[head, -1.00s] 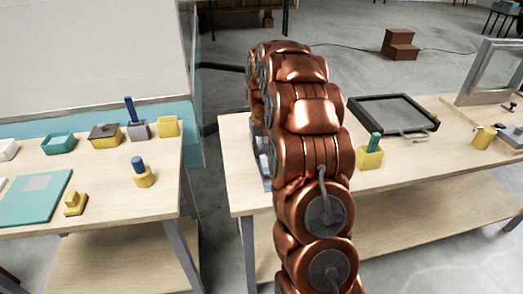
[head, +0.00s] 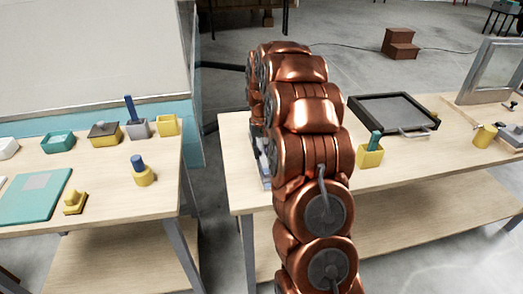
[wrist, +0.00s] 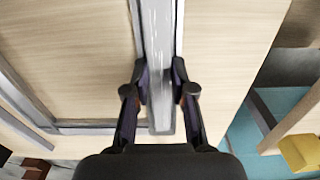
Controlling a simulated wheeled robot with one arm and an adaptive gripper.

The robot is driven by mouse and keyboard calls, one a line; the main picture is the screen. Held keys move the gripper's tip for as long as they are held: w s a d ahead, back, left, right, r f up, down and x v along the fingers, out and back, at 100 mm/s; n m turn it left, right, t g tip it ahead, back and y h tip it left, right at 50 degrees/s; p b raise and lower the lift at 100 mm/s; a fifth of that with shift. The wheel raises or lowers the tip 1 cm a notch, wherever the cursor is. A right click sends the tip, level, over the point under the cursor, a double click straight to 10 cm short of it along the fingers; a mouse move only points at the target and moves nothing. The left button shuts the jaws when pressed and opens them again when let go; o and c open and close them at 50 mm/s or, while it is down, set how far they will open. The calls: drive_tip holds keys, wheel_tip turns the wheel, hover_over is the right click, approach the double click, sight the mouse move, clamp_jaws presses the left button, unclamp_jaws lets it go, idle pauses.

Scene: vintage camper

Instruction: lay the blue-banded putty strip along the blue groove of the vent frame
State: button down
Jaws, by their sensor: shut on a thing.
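My gripper (wrist: 160,82) shows in the wrist view, its two dark fingers on either side of a long pale grey strip (wrist: 158,40), which I take for the putty strip. The fingers are shut on it. No blue band can be made out on it. A grey frame (wrist: 85,127), which seems to be the vent frame, lies on the pale wood table; one of its bars runs alongside the strip. I cannot tell whether the strip touches the groove, and no blue groove shows. In the head view my copper arm hides the gripper; a bit of grey metal (head: 262,160) shows beside it.
On the right table (head: 420,165) stand a yellow holder (head: 370,157) with a green piece, a dark tray (head: 393,112), and a yellow cup (head: 485,136). The left table (head: 115,185) holds several small boxes and a teal board (head: 25,195). A gap separates the tables.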

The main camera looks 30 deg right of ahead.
drive_tip(key=c, duration=0.9)
unclamp_jaws()
drive_tip(key=shift+r, duration=0.15)
wheel_tip(320, 180, up, 12)
